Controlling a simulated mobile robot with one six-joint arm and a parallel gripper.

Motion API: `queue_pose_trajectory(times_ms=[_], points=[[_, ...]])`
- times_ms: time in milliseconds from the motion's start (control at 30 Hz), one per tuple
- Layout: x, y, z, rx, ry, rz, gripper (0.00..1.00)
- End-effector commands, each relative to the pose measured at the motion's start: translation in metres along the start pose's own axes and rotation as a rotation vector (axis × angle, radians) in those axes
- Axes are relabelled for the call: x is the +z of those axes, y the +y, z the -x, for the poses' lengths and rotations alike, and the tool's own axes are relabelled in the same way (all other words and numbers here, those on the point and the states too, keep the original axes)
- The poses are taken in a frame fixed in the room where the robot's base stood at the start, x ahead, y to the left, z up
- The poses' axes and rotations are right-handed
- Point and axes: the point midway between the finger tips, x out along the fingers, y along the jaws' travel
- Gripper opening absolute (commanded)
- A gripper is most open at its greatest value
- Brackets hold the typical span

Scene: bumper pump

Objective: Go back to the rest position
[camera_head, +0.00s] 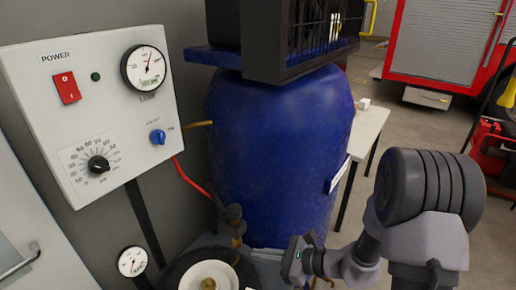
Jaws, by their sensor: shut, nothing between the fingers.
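My arm is at the lower right, with its large dark grey joint nearest the camera.
The panel carries a red power switch (66,88), a gauge (146,67), a blue knob (157,137) and a black dial (98,164). A small gauge (132,261) stands at the lower left. A white table (368,128) is behind the tank.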

Motion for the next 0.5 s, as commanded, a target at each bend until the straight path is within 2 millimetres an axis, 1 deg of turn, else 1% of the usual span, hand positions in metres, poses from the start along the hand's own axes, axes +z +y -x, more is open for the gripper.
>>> queue_pose_trajectory(times_ms=[33,67,100,167,200,267,300,333,400,500], points=[[0.035,0.017,0.009,0.081,0.018,0.137,0.00],[0.053,0.031,0.016,0.140,0.041,0.229,0.00],[0.073,0.052,0.028,0.216,0.079,0.354,0.00],[0.094,0.082,0.050,0.317,0.155,0.551,0.00],[0.102,0.100,0.067,0.373,0.218,0.687,0.00],[0.109,0.121,0.095,0.441,0.328,0.894,0.00],[0.111,0.130,0.115,0.472,0.409,1.026,0.00],[0.112,0.135,0.128,0.486,0.469,1.117,0.00],[0.112,0.140,0.158,0.501,0.605,1.305,0.00],[0.115,0.139,0.189,0.493,0.757,1.487,0.00]])
